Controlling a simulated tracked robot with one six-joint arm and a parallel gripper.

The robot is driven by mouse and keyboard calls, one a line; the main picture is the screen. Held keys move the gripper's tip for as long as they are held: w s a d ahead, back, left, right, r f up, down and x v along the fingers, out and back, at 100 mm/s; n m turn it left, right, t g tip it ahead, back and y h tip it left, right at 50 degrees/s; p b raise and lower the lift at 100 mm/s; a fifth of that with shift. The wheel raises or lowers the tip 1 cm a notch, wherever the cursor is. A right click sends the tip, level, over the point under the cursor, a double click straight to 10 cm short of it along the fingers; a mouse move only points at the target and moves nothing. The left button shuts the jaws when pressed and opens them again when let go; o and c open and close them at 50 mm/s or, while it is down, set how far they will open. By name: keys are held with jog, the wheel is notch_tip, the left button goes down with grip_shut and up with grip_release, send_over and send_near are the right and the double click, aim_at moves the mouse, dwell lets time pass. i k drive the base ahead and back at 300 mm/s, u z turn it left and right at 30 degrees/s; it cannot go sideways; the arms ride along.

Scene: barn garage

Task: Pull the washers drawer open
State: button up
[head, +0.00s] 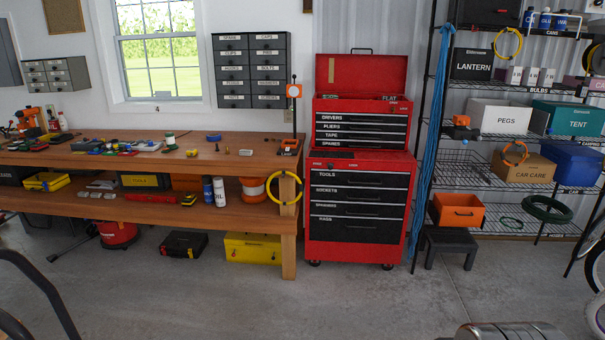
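A dark grey cabinet of small drawers (251,71) hangs on the white wall, right of the window and above the workbench. Its drawers stand in two columns, each with a small white label, and all look shut. The labels are too small to read with certainty, so I cannot tell which one is the washers drawer. A smaller grey drawer cabinet (55,74) hangs left of the window, its labels also unreadable. My gripper is not in view.
A wooden workbench (228,147) with tools and small items stands under the cabinets. A red tool chest (359,205) and wire shelves (465,176) stand to the right. Concrete floor in front is mostly clear.

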aim_at(267, 87)
jog(key=u, duration=0.15)
jog(key=i, duration=1.45)
jog(key=u, duration=0.55)
jog(key=i, duration=2)
jog(key=u, duration=0.25)
